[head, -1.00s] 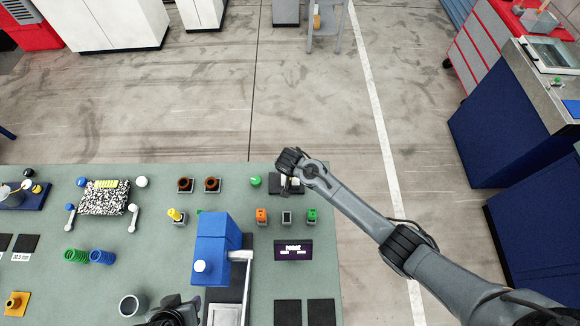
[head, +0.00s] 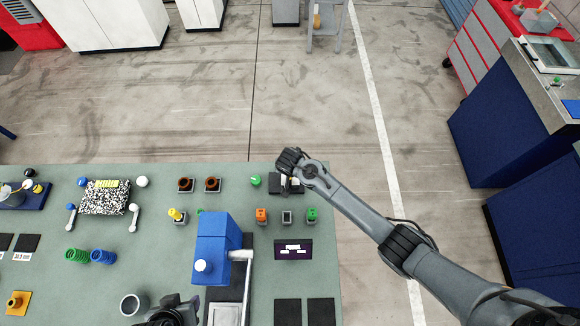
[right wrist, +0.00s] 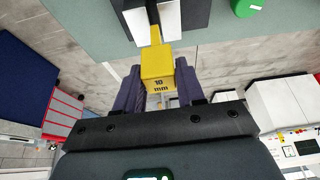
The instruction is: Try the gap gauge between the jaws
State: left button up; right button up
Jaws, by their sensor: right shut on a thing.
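My right gripper (right wrist: 160,88) is shut on the yellow gap gauge (right wrist: 158,68), a block marked "10 mm". The gauge's narrow end (right wrist: 155,35) points at the gap between two jaws, a left jaw (right wrist: 138,22) and a right jaw (right wrist: 171,20), both with pale faces. I cannot tell whether the tip is inside the gap or just at its mouth. In the head view my right gripper (head: 291,176) is over the dark jaw fixture (head: 275,183) at the table's back right corner and hides much of it. My left gripper (head: 172,316) is partly cut off at the bottom edge.
A green ball (head: 255,181) is just left of the fixture. Orange, grey and green pieces (head: 262,215) stand in front of it, before a purple display (head: 293,250). A blue machine (head: 212,250) with a lever is at the middle.

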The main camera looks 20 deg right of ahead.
jog(key=shift+f, duration=0.1)
dwell(0.4)
jog(key=shift+f+b, duration=0.35)
jog(key=shift+f, duration=0.05)
jog(key=shift+f, duration=0.45)
dwell(0.6)
jog(key=shift+f+b, duration=0.4)
jog(key=shift+b, duration=0.1)
jog(key=shift+f+b, duration=0.3)
jog(key=shift+f, duration=0.15)
dwell(0.6)
dwell(0.5)
jog(key=shift+r, duration=0.15)
dwell(0.3)
